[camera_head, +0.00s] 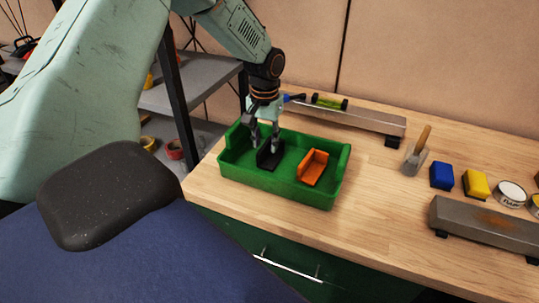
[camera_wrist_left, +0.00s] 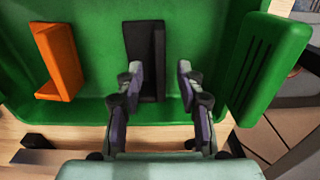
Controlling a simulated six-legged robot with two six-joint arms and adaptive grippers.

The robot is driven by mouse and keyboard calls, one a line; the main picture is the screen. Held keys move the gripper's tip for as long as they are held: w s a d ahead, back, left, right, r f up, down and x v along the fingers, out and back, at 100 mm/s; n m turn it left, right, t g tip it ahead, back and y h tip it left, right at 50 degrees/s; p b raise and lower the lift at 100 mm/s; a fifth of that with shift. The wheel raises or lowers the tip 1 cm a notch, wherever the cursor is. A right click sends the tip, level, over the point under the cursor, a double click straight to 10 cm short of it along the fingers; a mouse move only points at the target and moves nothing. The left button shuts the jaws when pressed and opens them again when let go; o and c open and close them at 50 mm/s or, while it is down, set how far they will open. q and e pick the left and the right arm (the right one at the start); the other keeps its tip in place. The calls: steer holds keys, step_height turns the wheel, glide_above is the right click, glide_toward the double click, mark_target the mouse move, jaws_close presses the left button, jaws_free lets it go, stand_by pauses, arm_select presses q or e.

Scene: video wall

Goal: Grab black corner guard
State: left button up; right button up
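The black corner guard (camera_head: 268,155) lies in the left part of a green tray (camera_head: 275,184) on the wooden bench. It also shows in the left wrist view (camera_wrist_left: 144,48), standing up between and beyond my fingertips. My left gripper (camera_head: 265,145) points down into the tray right at the guard. In the left wrist view its two fingers (camera_wrist_left: 160,82) are apart, one on each side of the guard's near end, with a gap visible on the right. An orange corner guard (camera_head: 313,167) lies in the tray's right part. My right gripper is not in view.
A grey metal bar (camera_head: 350,119) with a green level (camera_head: 328,102) stands behind the tray. To the right are a brush (camera_head: 417,153), a blue block (camera_head: 442,176), a yellow block (camera_head: 476,184) and another grey bar (camera_head: 480,222). The bench in front of the tray's right is clear.

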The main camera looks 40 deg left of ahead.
arm_select(q)
steer(key=shift+s+f, duration=0.1)
steer(key=shift+f, duration=0.55)
steer(key=shift+w+a+f, duration=0.1)
steer(key=shift+w+f, duration=0.2)
steer(key=shift+w, duration=0.05)
steer(key=shift+s+r, duration=0.2)
steer(key=shift+s, duration=0.05)
steer(key=c, duration=0.5)
steer(key=shift+w, duration=0.1)
jaws_close()
